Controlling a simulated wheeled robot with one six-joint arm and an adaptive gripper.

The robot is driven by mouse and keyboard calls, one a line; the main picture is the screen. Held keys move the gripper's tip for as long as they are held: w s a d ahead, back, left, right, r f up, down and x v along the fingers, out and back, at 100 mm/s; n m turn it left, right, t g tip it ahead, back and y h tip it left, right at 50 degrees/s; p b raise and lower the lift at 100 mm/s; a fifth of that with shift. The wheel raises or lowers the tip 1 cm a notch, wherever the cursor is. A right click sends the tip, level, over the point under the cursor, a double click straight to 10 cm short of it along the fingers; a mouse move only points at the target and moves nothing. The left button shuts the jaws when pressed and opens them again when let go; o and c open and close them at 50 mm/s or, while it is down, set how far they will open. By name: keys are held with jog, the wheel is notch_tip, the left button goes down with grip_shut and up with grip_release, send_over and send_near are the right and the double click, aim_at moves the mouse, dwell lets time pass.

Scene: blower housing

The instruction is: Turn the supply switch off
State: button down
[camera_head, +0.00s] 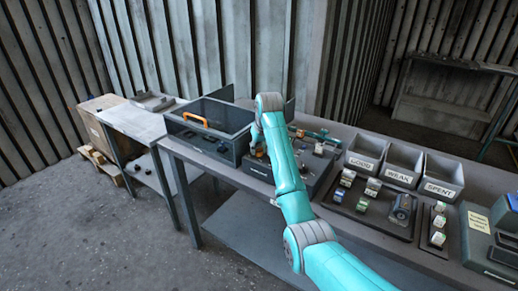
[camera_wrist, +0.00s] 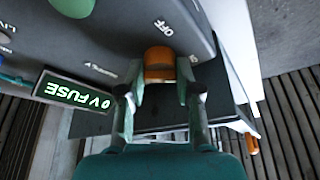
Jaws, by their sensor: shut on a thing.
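The supply switch is an orange knob (camera_wrist: 159,63) on a dark grey panel (camera_wrist: 120,28) in the wrist view. A display (camera_wrist: 75,92) on the panel glows green and reads "0 V FUSE".
Bins marked GOOD (camera_head: 364,154), WEAK (camera_head: 403,165) and SPENT (camera_head: 442,176) stand to the right, behind a tray (camera_head: 376,217) of small parts. A green button (camera_wrist: 74,7) is on the panel.

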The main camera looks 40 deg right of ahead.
jog(key=n, duration=0.2)
jog(key=n+y, duration=0.1)
jog(key=n, duration=0.1)
jog(key=shift+d+y, duration=0.15)
jog(key=shift+y, duration=0.15)
jog(key=n+y, duration=0.1)
jog(key=n, duration=0.3)
jog(key=n+g+y, duration=0.1)
jog(key=n, duration=0.3)
jog(key=shift+d+y, duration=0.1)
jog(key=shift+y, duration=0.3)
jog(key=shift+w+n+g+y, duration=0.1)
jog(key=shift+n+g+y, duration=0.45)
jog(key=shift+n, duration=1.45)
jog(key=c, duration=0.8)
grip_release()
jog(key=shift+f, duration=0.1)
jog(key=shift+d, duration=0.1)
